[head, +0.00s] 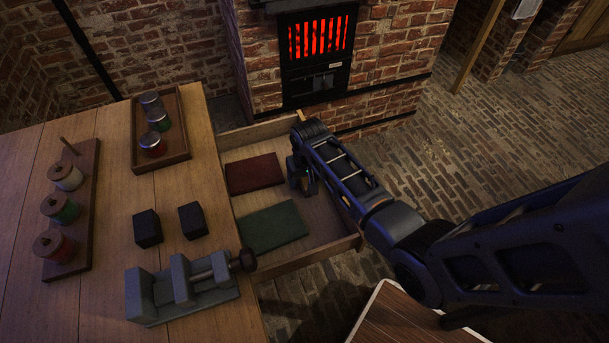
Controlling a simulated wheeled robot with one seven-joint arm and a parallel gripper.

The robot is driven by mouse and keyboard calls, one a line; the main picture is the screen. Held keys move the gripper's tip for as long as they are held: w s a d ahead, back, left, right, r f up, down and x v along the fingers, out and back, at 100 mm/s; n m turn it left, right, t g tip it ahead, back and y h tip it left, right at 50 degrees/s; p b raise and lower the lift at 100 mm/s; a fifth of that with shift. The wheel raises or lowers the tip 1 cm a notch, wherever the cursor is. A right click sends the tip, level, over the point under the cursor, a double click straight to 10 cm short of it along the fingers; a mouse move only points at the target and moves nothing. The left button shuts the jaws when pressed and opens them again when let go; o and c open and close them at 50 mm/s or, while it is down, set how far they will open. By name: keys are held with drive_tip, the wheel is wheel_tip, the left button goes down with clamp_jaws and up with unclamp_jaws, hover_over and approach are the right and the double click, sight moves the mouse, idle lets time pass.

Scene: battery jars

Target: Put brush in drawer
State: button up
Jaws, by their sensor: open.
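The open wooden drawer (350,243) juts out from the right side of the table. Inside it lie a dark red flat pad (255,173) and a dark green flat pad (272,227). My gripper (306,187) is over the right part of the drawer, to the right of the two pads, pointing down. It is open, and I see nothing held in it. I cannot make out a brush anywhere; my arm covers part of the drawer's right side.
A grey vise (182,287) stands at the table's front right, with black blocks (147,229) behind it. A tray (184,151) and a wooden rack (87,205) hold jars. A furnace (318,50) glows behind the drawer.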

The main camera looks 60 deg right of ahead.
sight(307, 181)
wheel_tip(307, 181, up, 12)
drive_tip(key=s+a+p, duration=0.1)
drive_tip(key=s, duration=0.1)
drive_tip(key=s+a+f+n+t, duration=0.25)
drive_tip(key=s+a+t, duration=0.35)
drive_tip(key=s+a, duration=0.75)
drive_tip(key=s+a+r+n+t, duration=0.1)
drive_tip(key=s+a+r+t, duration=0.1)
drive_tip(key=s+r, duration=0.3)
drive_tip(key=s+a+r+n+t, duration=0.2)
drive_tip(key=s+r, duration=0.3)
drive_tip(key=r, duration=0.6)
drive_tip(key=s+a+r+n+t+y, duration=0.1)
drive_tip(key=s+a+r+t, duration=0.1)
drive_tip(key=r, duration=0.6)
drive_tip(key=s+t, duration=0.1)
drive_tip(key=s, duration=0.1)
drive_tip(key=shift+s+a+r+t, duration=0.2)
drive_tip(key=shift+s+a+t, duration=0.1)
drive_tip(key=shift+s, duration=0.1)
drive_tip(key=shift+f, duration=0.1)
